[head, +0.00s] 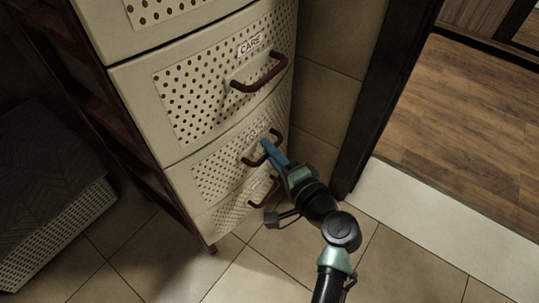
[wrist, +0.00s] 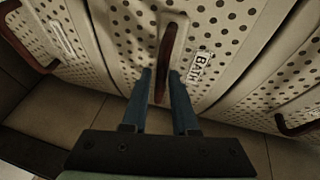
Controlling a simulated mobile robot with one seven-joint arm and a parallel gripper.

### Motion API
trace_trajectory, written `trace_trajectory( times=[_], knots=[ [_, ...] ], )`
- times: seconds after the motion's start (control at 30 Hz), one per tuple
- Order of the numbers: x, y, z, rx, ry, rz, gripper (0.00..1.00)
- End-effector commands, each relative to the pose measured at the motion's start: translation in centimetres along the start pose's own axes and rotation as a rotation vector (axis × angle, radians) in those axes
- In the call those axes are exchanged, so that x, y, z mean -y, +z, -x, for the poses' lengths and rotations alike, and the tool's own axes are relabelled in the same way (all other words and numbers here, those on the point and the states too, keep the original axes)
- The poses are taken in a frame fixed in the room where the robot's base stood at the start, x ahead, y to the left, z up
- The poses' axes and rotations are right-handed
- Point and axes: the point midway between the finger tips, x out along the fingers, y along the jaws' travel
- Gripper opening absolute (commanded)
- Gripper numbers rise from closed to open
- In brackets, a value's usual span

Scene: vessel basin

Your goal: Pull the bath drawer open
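The bath drawer (head: 217,176) is a cream, perforated front in the tall drawer unit, below the drawer labelled CARE. It looks flush with its neighbours. Its label, partly readable as BATH (wrist: 198,66), shows in the wrist view beside its brown bar handle (wrist: 168,50). In the head view part of this handle (head: 248,160) shows behind the fingers. My gripper (head: 266,147) is at this handle. In the wrist view its two blue fingers (wrist: 161,75) are apart, one on each side of the handle, with a small gap visible. Contact cannot be made out.
The CARE drawer (head: 215,85) with its handle (head: 260,74) is above, and a lower drawer handle (head: 265,192) is just below my gripper. A dark door frame (head: 385,95) stands to the right. A perforated basket (head: 55,235) is at left. Tiled floor in front is clear.

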Motion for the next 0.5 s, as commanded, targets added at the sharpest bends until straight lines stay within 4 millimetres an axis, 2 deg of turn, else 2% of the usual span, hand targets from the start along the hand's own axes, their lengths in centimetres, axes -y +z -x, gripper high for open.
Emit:
trace_trajectory(
  times=[0.33, 0.37, 0.5],
  knots=[
    [0.05, 0.04, -0.56, 0.000, 0.001, 0.000, 0.27],
    [0.05, 0.04, -0.56, 0.000, 0.000, 0.000, 0.25],
    [0.04, 0.03, -0.54, 0.000, 0.000, 0.000, 0.00]
  ],
)
